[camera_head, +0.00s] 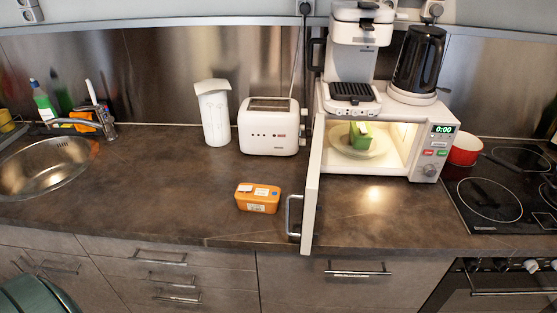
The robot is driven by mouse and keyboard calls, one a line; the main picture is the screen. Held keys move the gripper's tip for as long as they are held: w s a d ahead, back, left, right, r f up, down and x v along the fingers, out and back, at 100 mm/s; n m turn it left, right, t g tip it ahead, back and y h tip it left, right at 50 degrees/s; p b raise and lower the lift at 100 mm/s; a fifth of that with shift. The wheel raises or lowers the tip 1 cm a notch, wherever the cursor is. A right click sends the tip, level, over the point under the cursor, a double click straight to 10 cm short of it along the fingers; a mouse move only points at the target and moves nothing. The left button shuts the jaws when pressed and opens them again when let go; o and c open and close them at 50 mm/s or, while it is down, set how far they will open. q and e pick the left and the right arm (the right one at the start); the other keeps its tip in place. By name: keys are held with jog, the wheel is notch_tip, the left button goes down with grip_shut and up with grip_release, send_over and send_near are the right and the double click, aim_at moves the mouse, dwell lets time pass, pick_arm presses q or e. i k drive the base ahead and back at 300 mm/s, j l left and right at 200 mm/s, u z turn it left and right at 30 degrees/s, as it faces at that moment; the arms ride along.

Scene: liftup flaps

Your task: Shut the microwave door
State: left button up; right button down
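The white microwave (427,150) stands on the counter right of the middle. Its door (311,190) is wide open, hinged at the left side and swung out toward the counter's front edge. The door's metal handle (294,216) is on the door's left face, near its front end. The lit cavity holds a glass plate (345,149) with a green item (360,138) on it. The display glows green with 0:00. Neither of my grippers shows in this view.
An orange tub (257,198) stands on the counter left of the door, and a white toaster (269,126) is behind it. A coffee machine (352,45) and a black kettle (418,60) are on top of the microwave. A red pot (464,149) is by the stove at right. The counter at left of the tub is clear.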

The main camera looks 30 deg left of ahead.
aim_at(311, 188)
jog(key=j+z, duration=0.2)
jog(key=j, duration=1.4)
jog(key=i, duration=0.5)
